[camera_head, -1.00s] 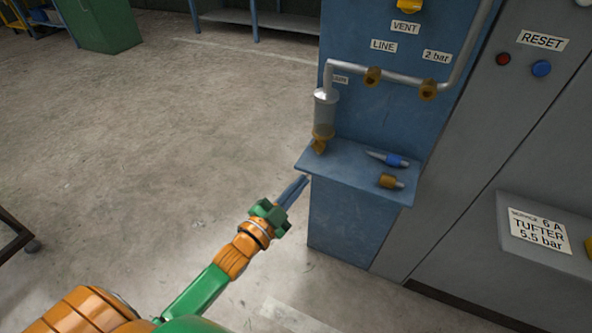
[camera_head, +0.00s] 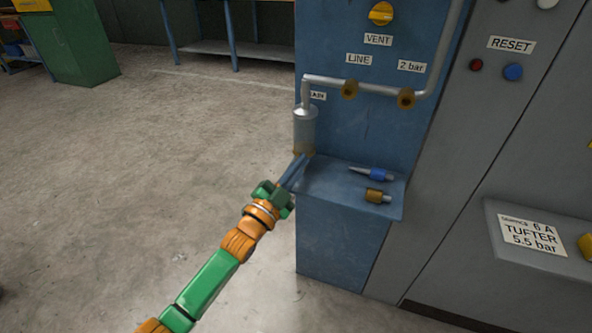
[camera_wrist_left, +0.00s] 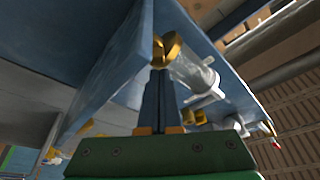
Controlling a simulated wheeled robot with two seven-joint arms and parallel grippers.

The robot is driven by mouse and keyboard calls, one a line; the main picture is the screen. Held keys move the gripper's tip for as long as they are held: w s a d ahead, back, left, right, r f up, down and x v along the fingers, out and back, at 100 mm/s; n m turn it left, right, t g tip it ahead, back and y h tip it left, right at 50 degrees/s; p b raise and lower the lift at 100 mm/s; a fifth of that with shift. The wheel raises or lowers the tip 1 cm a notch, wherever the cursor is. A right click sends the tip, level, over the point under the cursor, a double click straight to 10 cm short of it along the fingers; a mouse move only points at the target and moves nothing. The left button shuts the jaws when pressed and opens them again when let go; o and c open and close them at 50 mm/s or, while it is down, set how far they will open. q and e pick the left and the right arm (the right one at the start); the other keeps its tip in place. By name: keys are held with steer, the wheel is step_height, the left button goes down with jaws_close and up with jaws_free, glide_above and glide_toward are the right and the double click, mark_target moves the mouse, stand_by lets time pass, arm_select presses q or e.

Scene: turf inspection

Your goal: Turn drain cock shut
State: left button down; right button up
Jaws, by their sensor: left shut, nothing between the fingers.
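The drain cock is a small brass-yellow piece under the filter bowl (camera_head: 305,130) at the left of the blue panel. In the head view my left gripper's fingertips (camera_head: 300,162) cover most of it. The wrist view shows the drain cock (camera_wrist_left: 168,47) just beyond the fingertips, below the clear bowl (camera_wrist_left: 190,72). My left gripper is shut and empty, its tips at or very near the cock; I cannot tell whether they touch. The cock's exact angle is unclear. My right gripper is not in view.
A blue shelf (camera_head: 340,205) juts out below the bowl, holding a blue-and-grey tool (camera_head: 375,174) and a brass fitting (camera_head: 376,195). A grey pipe (camera_head: 378,88) with brass fittings runs above. A yellow vent knob (camera_head: 381,13) is higher up. Floor to the left is clear.

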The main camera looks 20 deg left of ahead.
arm_select(q)
steer(key=shift+a+f, duration=0.3)
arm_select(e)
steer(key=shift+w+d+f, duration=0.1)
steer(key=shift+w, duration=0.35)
